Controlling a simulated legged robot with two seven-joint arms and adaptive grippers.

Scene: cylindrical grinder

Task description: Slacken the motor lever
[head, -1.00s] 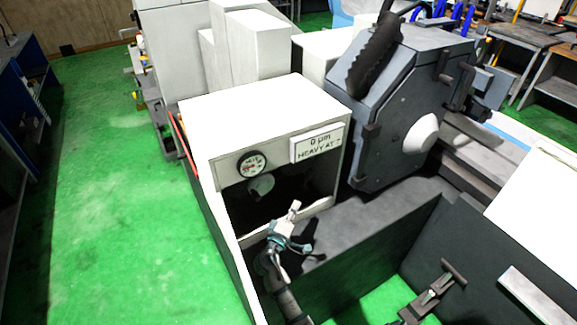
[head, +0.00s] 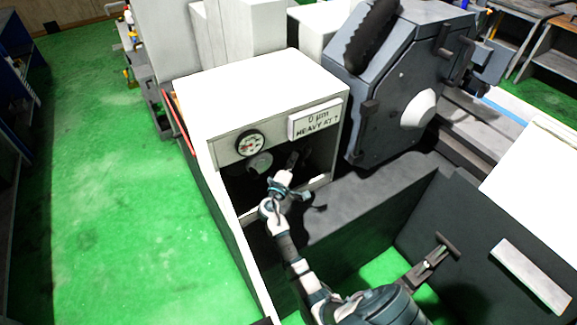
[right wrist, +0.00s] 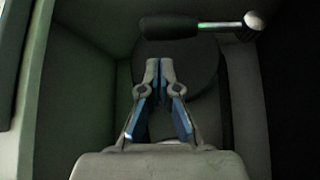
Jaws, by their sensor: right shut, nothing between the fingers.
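The motor lever (right wrist: 205,27) shows in the right wrist view as a dark, roughly level bar. In the head view the right gripper (head: 292,160) reaches into the shadowed opening of the white cabinet (head: 265,88). The lever is not clear there. My left gripper is out of view.
A round gauge (head: 250,143) and a sign (head: 315,120) sit on the cabinet front above the opening. Dark cavity walls stand close around the gripper. A grey grinding head (head: 400,90) stands right of the cabinet. Green floor (head: 100,200) is clear at left.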

